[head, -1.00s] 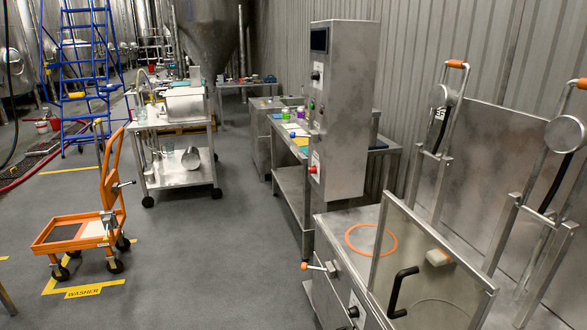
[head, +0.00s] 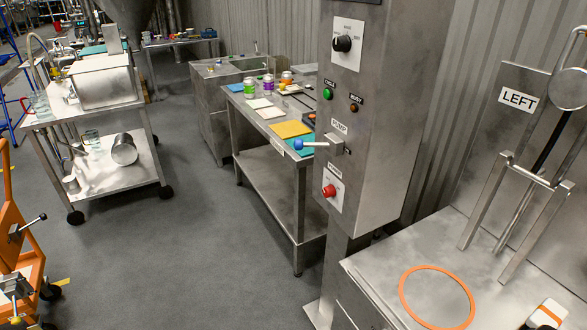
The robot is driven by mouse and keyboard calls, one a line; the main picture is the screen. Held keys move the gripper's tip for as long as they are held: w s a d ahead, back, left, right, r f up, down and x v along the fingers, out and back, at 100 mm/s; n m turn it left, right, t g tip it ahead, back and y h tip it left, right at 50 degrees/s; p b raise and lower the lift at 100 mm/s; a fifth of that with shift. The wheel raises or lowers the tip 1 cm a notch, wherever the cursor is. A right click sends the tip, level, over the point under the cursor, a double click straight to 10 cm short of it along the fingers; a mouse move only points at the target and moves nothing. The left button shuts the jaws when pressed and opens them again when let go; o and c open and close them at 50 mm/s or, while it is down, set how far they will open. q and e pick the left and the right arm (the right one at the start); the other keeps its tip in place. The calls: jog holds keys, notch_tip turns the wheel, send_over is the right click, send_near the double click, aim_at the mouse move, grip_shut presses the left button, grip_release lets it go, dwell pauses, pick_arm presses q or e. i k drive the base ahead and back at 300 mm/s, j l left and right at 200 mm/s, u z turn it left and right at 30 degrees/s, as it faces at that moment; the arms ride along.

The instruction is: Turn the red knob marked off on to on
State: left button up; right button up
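A red knob (head: 329,190) sits on a white plate low on the front face of a tall steel control column (head: 375,120). The lettering by it is too small to read. Above it are a lever with a blue tip (head: 298,144), a green button (head: 328,94), a dark reddish button (head: 354,108) and a black rotary knob (head: 343,43) on a white plate. Neither of my grippers is in view.
A steel machine top with an orange ring (head: 437,297) lies right of the column, below a LEFT sign (head: 518,98). A steel bench (head: 268,150) stands behind. A steel cart (head: 100,190) and orange trolley (head: 20,250) are left. Grey floor between is clear.

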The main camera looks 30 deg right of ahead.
aim_at(329, 191)
jog(key=i+z, duration=0.3)
jog(key=i+j+z, duration=0.3)
jog(key=i, duration=0.15)
jog(key=i+j+z, duration=0.15)
jog(key=i+z, duration=0.2)
